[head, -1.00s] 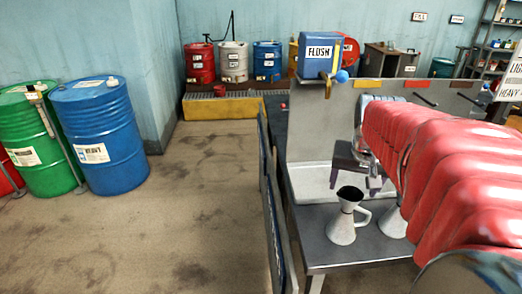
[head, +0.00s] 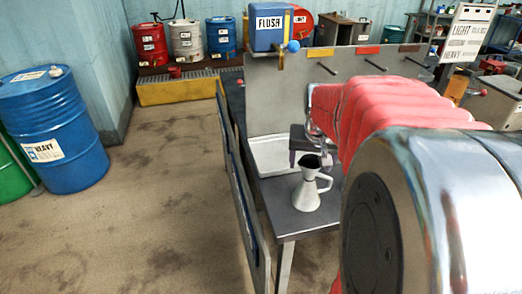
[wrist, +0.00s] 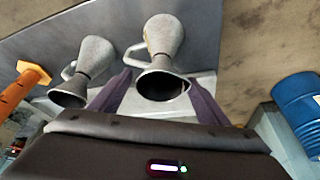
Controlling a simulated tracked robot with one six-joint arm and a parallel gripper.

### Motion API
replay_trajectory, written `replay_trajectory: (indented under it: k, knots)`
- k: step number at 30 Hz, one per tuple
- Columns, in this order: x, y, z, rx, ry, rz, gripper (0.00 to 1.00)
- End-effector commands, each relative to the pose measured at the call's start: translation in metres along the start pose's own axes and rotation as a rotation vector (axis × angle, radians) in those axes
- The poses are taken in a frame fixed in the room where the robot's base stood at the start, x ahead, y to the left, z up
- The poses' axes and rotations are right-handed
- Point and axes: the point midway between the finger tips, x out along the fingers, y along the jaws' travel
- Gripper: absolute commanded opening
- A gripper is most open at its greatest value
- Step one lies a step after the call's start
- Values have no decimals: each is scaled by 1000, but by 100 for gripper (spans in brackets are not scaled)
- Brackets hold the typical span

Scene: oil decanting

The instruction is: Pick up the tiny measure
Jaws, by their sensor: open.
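Two grey metal measures, each with a flared mouth and a side handle, show in the wrist view. One measure (wrist: 165,38) has its open dark mouth between my fingers; the other measure (wrist: 95,55) looks smaller and is outside the left finger. I cannot tell for sure which is the tiny one. In the head view one measure (head: 306,193) stands upright on the bench, its handle to the right; the other is hidden. My gripper (wrist: 159,82) is open, its purple fingers either side of the mouth. Contact cannot be told. In the head view my gripper (head: 311,158) is just behind the measure.
A grey bench (head: 284,222) carries a pale tray (head: 270,152) behind the measure. A blue FLUSH box (head: 268,28) with a tap stands above. An orange object (wrist: 22,85) is left in the wrist view.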

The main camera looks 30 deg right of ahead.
Motion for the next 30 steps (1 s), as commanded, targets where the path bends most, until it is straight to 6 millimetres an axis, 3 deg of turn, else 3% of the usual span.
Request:
replay_trajectory:
  k: [8, 30]
  knots:
    - [0, 0, 0, 0, 0, 0, 69]
    - [0, 1, 0, 1, 0, 0, 17]
